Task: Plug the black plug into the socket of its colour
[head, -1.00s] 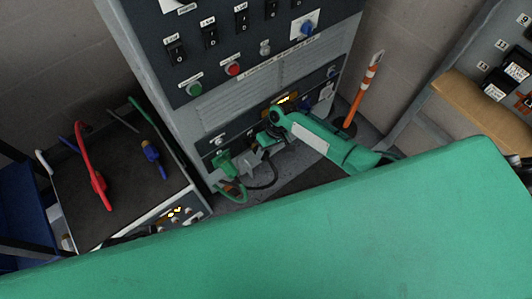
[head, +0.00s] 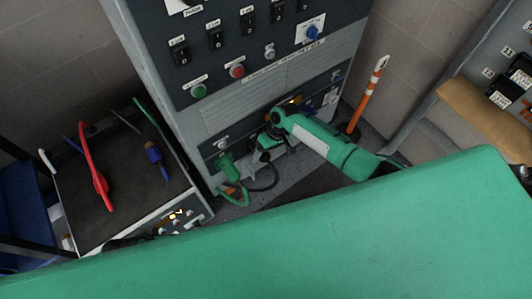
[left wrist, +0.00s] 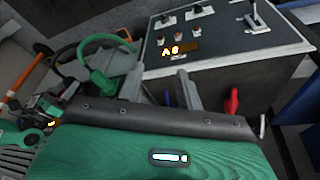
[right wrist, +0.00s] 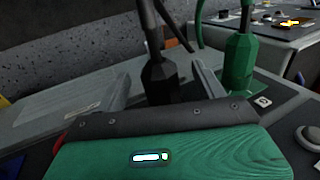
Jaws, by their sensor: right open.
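The black plug (right wrist: 160,82) stands between the spread fingers of my right gripper (right wrist: 165,92) in the right wrist view, apart from both. Its cable runs up and away; its lower end is hidden behind the gripper, so I cannot tell how deep it sits in the panel. In the head view my right gripper (head: 268,143) is at the cabinet's lower panel, by the black plug (head: 265,156). The green plug (head: 226,166) stands in the panel to the left. My left gripper (left wrist: 162,92) has its fingers apart with nothing between them.
The tall grey cabinet (head: 235,98) carries switches and buttons. A low cart (head: 120,195) at left holds a red cable (head: 98,180) and a blue plug (head: 154,153). An orange-and-white post (head: 368,98) stands right of the cabinet. The green cable hangs near the black one.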

